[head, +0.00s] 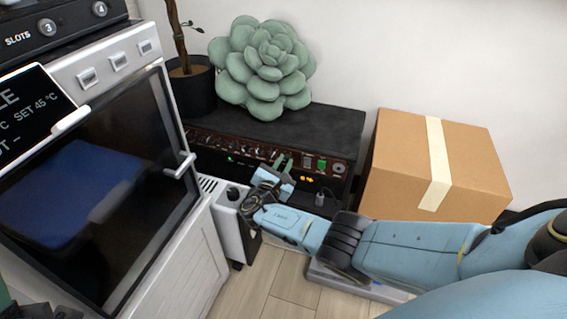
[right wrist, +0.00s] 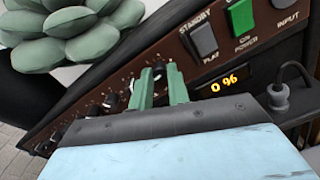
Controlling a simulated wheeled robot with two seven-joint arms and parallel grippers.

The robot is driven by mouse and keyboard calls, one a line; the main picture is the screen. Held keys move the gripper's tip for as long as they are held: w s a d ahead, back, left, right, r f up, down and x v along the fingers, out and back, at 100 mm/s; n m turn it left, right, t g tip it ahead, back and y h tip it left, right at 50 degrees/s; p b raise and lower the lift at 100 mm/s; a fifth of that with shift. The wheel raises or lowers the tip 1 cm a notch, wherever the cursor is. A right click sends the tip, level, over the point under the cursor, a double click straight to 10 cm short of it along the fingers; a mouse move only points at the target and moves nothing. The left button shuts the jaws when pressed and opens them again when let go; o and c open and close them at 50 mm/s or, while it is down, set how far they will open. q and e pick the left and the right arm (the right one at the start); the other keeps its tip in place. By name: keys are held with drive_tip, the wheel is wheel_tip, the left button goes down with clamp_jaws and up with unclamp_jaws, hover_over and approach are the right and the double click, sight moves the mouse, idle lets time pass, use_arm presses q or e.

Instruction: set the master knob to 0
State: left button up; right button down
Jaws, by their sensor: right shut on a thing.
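The amplifier (head: 330,126) is a black box with a dark red-brown front panel bearing a row of knobs. My right gripper (head: 283,163) is at this panel, its green fingers shut on a small dark knob. In the right wrist view the fingers (right wrist: 160,80) hold the knob (right wrist: 159,70) between them; its pointer and label are hidden.
A succulent-shaped cushion (head: 262,68) sits on the amplifier, beside a dark plant pot (head: 192,92). A cardboard box (head: 400,160) stands to the right. A cable plug (right wrist: 278,96) sticks out right of the display. A white cabinet with a glass door (head: 95,180) fills the left.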

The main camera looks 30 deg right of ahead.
drive_tip(key=n, duration=0.6)
drive_tip(key=shift+a+n+p, duration=0.1)
drive_tip(key=shift+n+p, duration=0.2)
drive_tip(key=n, duration=0.3)
drive_tip(key=shift+f, duration=0.1)
use_arm(q)
drive_tip(key=shift+w+d+f+g, duration=0.25)
drive_tip(key=shift+w+f+g, duration=0.2)
drive_tip(key=shift+w+g, duration=0.35)
use_arm(e)
drive_tip(key=shift+n, duration=0.8)
use_arm(q)
drive_tip(key=shift+r, duration=0.1)
use_arm(e)
drive_tip(key=c, duration=1.3)
unclamp_jaws()
drive_tip(key=shift+c, duration=0.2)
